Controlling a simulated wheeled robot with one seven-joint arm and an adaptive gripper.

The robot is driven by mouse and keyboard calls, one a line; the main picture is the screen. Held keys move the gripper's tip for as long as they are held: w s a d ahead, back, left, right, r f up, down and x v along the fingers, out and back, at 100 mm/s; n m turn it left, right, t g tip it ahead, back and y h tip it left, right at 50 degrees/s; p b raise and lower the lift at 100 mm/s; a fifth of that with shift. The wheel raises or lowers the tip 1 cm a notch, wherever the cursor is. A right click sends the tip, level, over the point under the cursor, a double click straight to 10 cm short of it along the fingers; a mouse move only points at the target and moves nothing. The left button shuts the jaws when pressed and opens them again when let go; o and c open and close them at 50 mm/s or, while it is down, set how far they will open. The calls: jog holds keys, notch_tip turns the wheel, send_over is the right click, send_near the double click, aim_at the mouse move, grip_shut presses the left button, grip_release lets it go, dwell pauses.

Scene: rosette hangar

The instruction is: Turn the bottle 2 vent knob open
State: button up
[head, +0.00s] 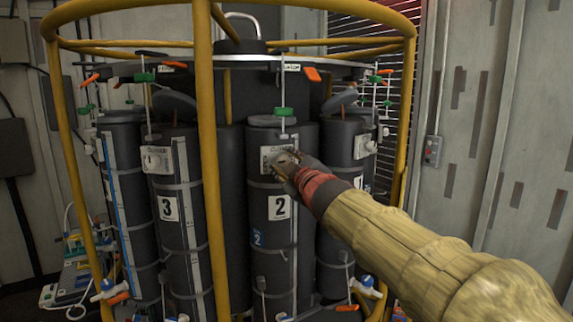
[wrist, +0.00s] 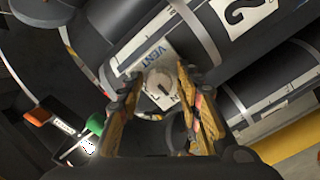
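Bottle 2 (head: 262,215) is a dark upright cylinder with a white number 2 label, standing in a yellow-framed rosette. Its vent knob (wrist: 158,86) is a small, round, pale knob with a dark mark, on a white plate lettered VENT (wrist: 151,57) in the wrist view. In the head view, the plate (head: 267,153) shows below the bottle's top, and my gripper largely hides the knob. My gripper (head: 284,161) is at the plate. In the wrist view its two yellow-brown fingers are apart, one on either side of the knob. I cannot tell whether they touch it.
Bottle 3 (head: 174,245) stands left with a similar plate; another bottle (head: 340,150) stands right. Yellow posts (head: 206,110) and a hoop surround the bottles. A green-handled valve (head: 284,111) and orange handles are above. The wall at right has a switch box (head: 433,151).

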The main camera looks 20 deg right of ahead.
jog(key=shift+o, duration=0.7)
jog(key=shift+s, duration=0.1)
jog(key=shift+s+r, duration=0.1)
jog(key=shift+s, duration=0.15)
jog(key=s, duration=1.1)
jog(key=shift+s+d, duration=0.15)
jog(key=shift+d, duration=0.15)
